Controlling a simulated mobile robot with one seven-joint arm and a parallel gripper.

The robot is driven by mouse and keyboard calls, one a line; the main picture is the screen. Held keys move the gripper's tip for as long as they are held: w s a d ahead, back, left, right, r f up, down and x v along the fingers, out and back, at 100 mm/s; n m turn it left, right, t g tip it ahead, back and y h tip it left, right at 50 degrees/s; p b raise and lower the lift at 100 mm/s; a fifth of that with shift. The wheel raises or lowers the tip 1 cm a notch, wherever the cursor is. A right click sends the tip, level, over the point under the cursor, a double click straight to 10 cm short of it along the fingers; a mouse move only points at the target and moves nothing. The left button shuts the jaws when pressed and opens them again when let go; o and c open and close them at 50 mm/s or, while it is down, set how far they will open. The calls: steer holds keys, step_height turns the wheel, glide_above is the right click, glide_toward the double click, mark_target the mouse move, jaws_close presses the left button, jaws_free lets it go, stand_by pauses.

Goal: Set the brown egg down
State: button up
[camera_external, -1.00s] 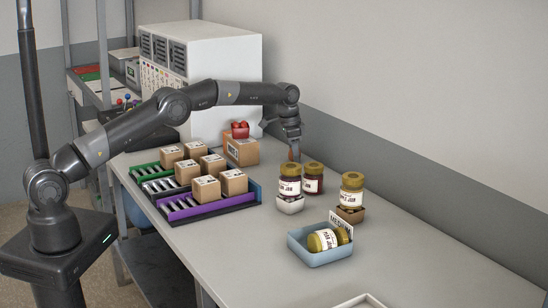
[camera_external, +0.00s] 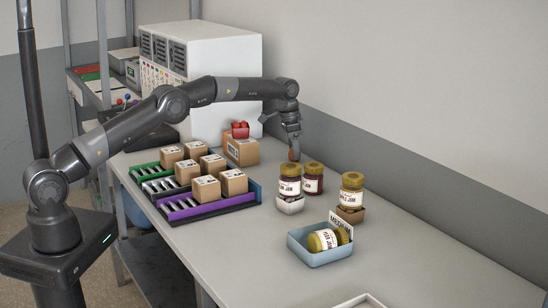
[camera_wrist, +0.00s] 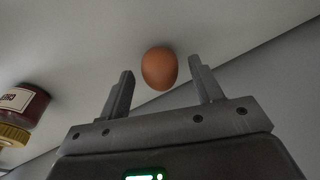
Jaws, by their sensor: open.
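The brown egg (camera_wrist: 159,68) shows in the wrist view between and just beyond the fingertips of my gripper (camera_wrist: 160,78). My gripper is open, with a clear gap between the egg and each finger.
Jars (camera_external: 313,178) stand just in front of my gripper, and another jar (camera_external: 351,191) stands to the right. A blue bin (camera_external: 319,258) holds a jar lying on its side. Boxes (camera_external: 205,189) sit on coloured racks at left. The wall is close behind.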

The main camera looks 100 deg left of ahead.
step_height(320, 180, up, 10)
steer(key=s, duration=0.1)
steer(key=shift+s+d, duration=0.25)
steer(key=shift+d, duration=0.05)
steer(key=shift+r, duration=0.1)
